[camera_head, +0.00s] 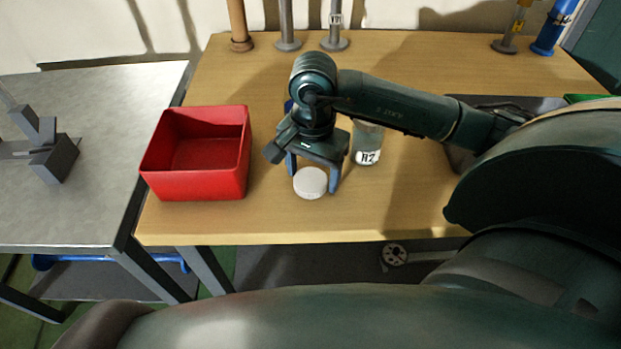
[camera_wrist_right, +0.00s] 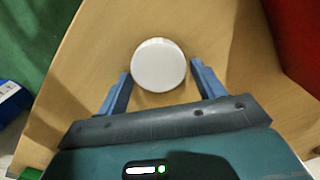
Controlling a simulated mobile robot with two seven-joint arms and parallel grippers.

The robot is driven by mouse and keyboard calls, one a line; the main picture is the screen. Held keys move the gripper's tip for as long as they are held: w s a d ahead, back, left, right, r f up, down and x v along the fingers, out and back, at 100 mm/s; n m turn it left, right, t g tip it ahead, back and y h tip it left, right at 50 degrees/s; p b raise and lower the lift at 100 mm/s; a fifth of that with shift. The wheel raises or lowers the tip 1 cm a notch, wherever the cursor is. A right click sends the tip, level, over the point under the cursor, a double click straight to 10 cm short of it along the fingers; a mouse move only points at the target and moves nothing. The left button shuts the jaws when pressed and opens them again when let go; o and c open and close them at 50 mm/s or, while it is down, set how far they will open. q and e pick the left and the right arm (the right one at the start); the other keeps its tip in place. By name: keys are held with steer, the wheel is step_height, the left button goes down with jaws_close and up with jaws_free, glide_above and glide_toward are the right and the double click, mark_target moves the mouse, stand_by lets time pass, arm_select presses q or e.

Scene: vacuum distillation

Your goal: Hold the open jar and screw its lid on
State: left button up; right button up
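The white round lid (camera_head: 310,182) lies on the wooden table near its front edge. It also shows in the right wrist view (camera_wrist_right: 159,65), just beyond the fingertips. The clear glass jar (camera_head: 367,146) with a label reading "HZ" stands upright to the right of the lid, its top hidden behind my right arm. My right gripper (camera_head: 311,178) is open above the lid, pointing down, with one finger to each side; it also shows in the right wrist view (camera_wrist_right: 160,79) with nothing between its fingers. My left gripper is not in view.
A red open box (camera_head: 196,185) stands left of the lid. Several posts stand along the back of the table, one a blue cylinder (camera_head: 553,30). A grey side table (camera_head: 85,105) is at the left. The wood right of the jar is partly bare.

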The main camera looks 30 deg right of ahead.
mark_target(313, 177)
steer(key=c, duration=0.7)
step_height(313, 177, up, 10)
stand_by(0.4)
